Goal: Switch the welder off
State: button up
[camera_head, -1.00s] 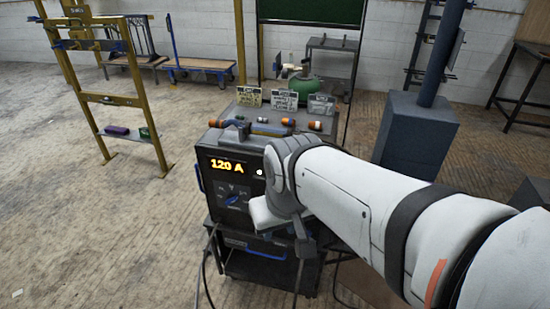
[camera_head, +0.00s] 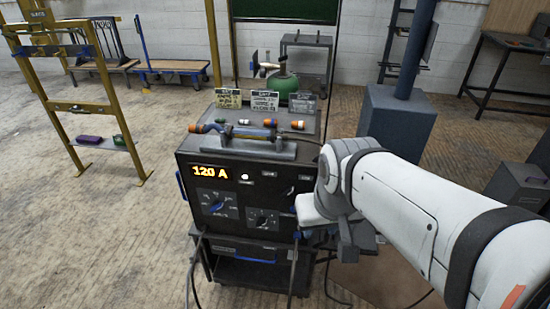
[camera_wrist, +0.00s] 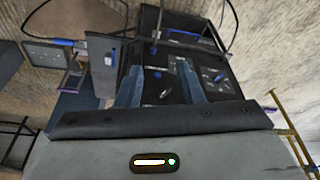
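The welder (camera_head: 185,172) is a dark box on a cart, its front panel facing me in the head view. Its display (camera_head: 222,174) is lit and reads 120 A. Below it are a blue-pointer dial (camera_head: 215,206) and a smaller dial (camera_head: 262,219). A small switch or knob (camera_head: 290,190) sits at the panel's upper right, too small to read. My arm's wrist is at the panel's right edge and hides what is behind it. In the wrist view my gripper (camera_wrist: 160,82) has its fingers apart with nothing between them; a dark knob (camera_wrist: 165,94) shows beyond the gap.
Cylinders and a handle lie on the welder's top, with small signs (camera_head: 264,101) behind. A yellow frame (camera_head: 105,110) stands left, a blue post on a block (camera_head: 395,125) right. Cables hang by the cart's front.

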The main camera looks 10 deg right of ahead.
jog(key=w+a+f+t+y+b, duration=0.1)
jog(key=w+a+f+t+b, duration=0.25)
jog(key=w+f+b, duration=0.3)
jog(key=m+t+h+b, duration=0.2)
jog(key=m+t+b, duration=0.6)
jog(key=b, duration=1.3)
send_near(288, 195)
jog(key=a, duration=0.5)
jog(key=w+d+f+m+h+b, duration=0.1)
jog(key=w+b, duration=0.1)
jog(key=w, duration=0.1)
jog(key=w+d+m+t+h+b, duration=0.1)
jog(key=w+d+h+b, duration=0.1)
jog(key=b, duration=0.1)
jog(key=w+d+f+m+t+h+b, duration=0.1)
jog(key=w+d+b, duration=0.1)
jog(key=w, duration=0.1)
jog(key=shift+w+d+f+m+t+h, duration=0.2)
jog(key=shift+w+f+m+t+h, duration=0.05)
jog(key=shift+w+f+m+h, duration=0.05)
